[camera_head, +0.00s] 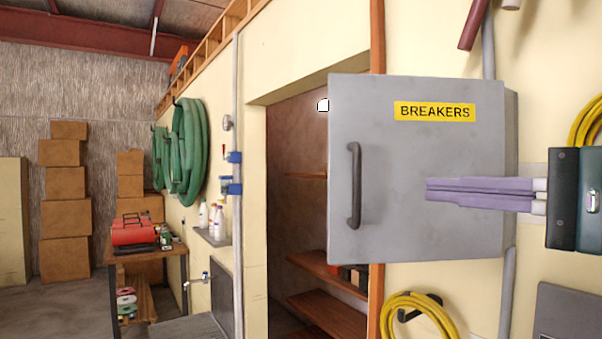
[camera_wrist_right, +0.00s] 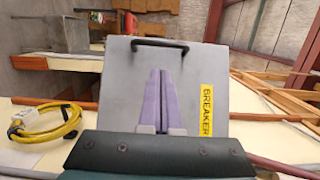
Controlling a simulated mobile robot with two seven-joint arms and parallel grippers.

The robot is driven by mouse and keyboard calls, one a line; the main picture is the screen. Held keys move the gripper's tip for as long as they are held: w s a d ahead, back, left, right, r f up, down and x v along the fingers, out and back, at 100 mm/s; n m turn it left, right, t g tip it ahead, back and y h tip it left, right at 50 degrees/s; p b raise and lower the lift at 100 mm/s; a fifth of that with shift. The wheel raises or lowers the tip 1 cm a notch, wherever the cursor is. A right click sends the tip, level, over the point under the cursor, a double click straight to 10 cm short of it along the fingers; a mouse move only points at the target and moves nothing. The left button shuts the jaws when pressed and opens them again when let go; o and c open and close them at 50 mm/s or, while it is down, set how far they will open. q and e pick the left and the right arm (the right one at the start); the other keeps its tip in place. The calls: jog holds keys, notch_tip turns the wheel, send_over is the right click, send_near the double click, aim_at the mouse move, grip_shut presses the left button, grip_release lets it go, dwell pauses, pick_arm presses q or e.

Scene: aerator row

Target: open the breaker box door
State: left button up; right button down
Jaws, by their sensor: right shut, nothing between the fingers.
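The grey breaker box door (camera_head: 415,120) fills the centre right of the head view, with a yellow BREAKERS label (camera_head: 434,111). Its dark bar handle (camera_head: 354,186) stands upright near the left edge. I see no clear gap along the door. My right gripper (camera_head: 428,189) comes in from the right, its purple fingers together and empty. They lie in front of the door, pointing left at the handle's height, with the tips apart from it. In the right wrist view, the handle (camera_wrist_right: 160,44) lies beyond the fingertips (camera_wrist_right: 161,72). My left gripper is not in view.
A yellow hose coil (camera_head: 418,314) hangs below the box, another (camera_head: 588,122) at the right edge. Left of the door is a recess with wooden shelves (camera_head: 328,314). Green hoses (camera_head: 188,150) hang farther left. A bench (camera_head: 150,254) and stacked cartons (camera_head: 66,217) stand at the back left.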

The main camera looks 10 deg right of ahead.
aim_at(345, 184)
jog(key=p+x, duration=0.3)
jog(key=x, duration=0.5)
jog(key=shift+s+a+r, duration=0.1)
jog(key=shift+r, duration=0.05)
jog(key=shift+x, duration=0.85)
jog(key=shift+s, duration=0.1)
